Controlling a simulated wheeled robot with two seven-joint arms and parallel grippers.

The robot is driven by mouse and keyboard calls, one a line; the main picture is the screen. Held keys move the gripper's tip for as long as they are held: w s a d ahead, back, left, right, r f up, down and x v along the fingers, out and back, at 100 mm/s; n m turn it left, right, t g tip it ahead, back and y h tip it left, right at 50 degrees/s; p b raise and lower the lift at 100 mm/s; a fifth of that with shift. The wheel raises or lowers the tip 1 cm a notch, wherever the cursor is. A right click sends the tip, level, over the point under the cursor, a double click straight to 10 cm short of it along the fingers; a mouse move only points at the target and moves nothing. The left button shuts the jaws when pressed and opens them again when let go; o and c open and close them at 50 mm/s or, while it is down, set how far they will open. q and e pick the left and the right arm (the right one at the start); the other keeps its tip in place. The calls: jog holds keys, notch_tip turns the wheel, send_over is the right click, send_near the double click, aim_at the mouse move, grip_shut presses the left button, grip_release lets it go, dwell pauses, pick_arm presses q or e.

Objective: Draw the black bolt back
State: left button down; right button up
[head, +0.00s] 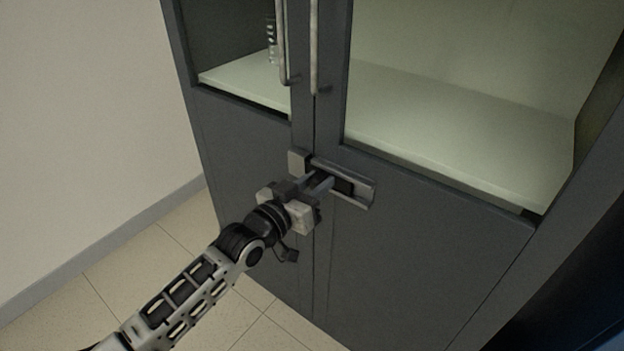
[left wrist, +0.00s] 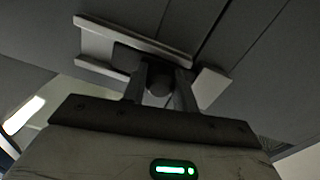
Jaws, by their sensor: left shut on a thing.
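The black bolt (head: 343,186) lies in a grey metal guide (head: 357,193) on the right cabinet door. My left gripper (head: 323,181) reaches it from the lower left in the head view. In the left wrist view my left gripper (left wrist: 164,72) has its two fingers on either side of the bolt's dark round knob (left wrist: 160,82) and is shut on it. The guide's pale rails (left wrist: 131,36) show above the fingers there. A grey keeper block (head: 297,162) sits on the left door. My fingers hide the bolt's end, so I cannot tell if it enters the keeper. My right gripper is not in view.
The dark grey cabinet has two doors with glazed upper parts and two upright handles (head: 314,50) above the bolt. A pale shelf (head: 450,135) shows inside. Tiled floor (head: 150,262) and a plain wall (head: 80,120) lie to the left, with free room there.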

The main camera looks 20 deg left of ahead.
aim_at(345, 182)
pick_arm(q)
jog(key=d, duration=0.1)
jog(key=s+d+p, duration=0.1)
jog(key=d, duration=0.1)
jog(key=shift+s+d+r, duration=0.1)
jog(key=shift+r, duration=0.05)
jog(key=shift+s+d, duration=0.1)
jog(key=shift+d, duration=0.2)
jog(key=shift+f, duration=0.2)
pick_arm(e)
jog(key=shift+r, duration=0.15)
pick_arm(q)
jog(key=c, duration=1.1)
grip_release()
jog(key=shift+d, duration=0.15)
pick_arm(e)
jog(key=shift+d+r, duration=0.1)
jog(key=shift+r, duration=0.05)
pick_arm(q)
jog(key=shift+s+a, duration=0.25)
jog(key=shift+s, duration=0.05)
jog(key=p+v, duration=0.1)
jog(key=v, duration=1.4)
jog(key=shift+s, duration=0.15)
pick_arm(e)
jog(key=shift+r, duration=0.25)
